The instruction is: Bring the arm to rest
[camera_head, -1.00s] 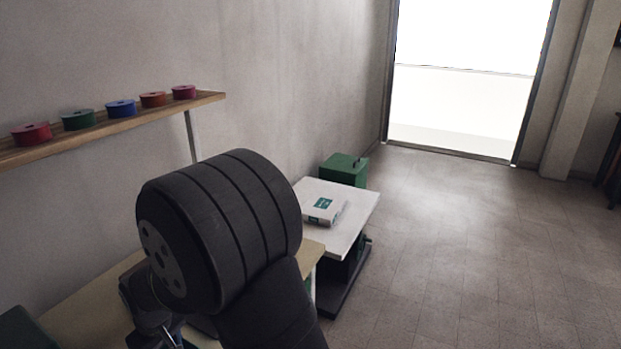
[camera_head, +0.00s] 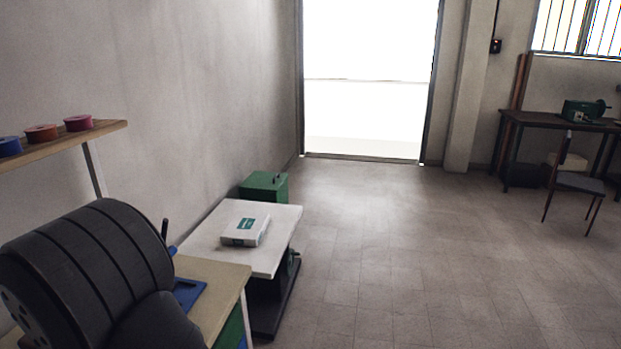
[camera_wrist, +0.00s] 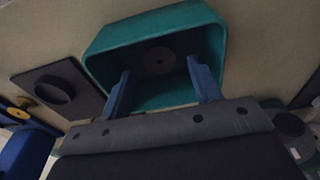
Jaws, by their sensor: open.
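My gripper (camera_wrist: 164,92) shows in the wrist view with its two blue fingers spread apart and nothing between them. Beyond the fingers is a teal open bin (camera_wrist: 112,46) with a round grey disc (camera_wrist: 159,60) inside it. I cannot tell how far the fingertips are from the bin. In the head view my dark arm fills the lower left corner, and my gripper is out of sight there.
A dark square plate with a round piece (camera_wrist: 54,88) lies left of the bin. In the head view a white table (camera_head: 272,258) bears a white box (camera_head: 246,231), with a green box (camera_head: 264,186) behind. A shelf (camera_head: 60,138) holds spools. Open floor (camera_head: 400,260) lies right.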

